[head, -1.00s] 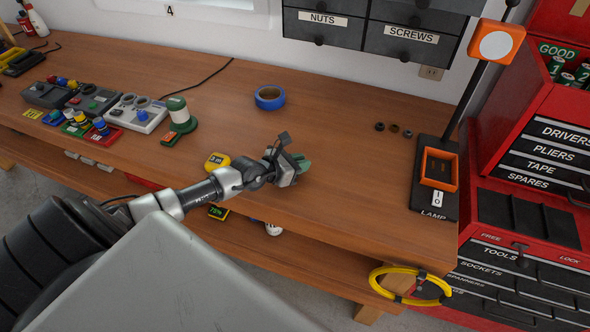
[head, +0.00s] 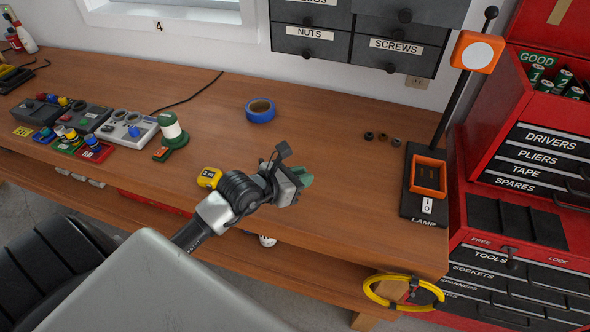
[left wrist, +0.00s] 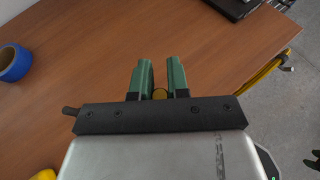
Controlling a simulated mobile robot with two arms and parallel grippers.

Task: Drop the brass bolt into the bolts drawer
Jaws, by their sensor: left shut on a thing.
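My left gripper (head: 300,178) is above the wooden bench, near its front edge, in the head view. Its green fingers are shut on the brass bolt (left wrist: 160,95), a small round brass end showing between the fingers in the left wrist view. The bolt is hidden in the head view. The grey drawer cabinet (head: 352,48) hangs on the wall at the top, its drawers apparently shut. A NUTS drawer (head: 310,44) and a SCREWS drawer (head: 393,55) show. The labels above are cut off or unreadable, so I cannot tell which is the bolts drawer. My right gripper is not clearly seen.
Blue tape (head: 260,110) and several small dark rings (head: 383,137) lie on the bench (head: 320,140). A yellow tape measure (head: 209,177) is left of my gripper. An orange lamp (head: 476,51) stands at the right, beside a red tool chest (head: 480,130). Mid-bench is clear.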

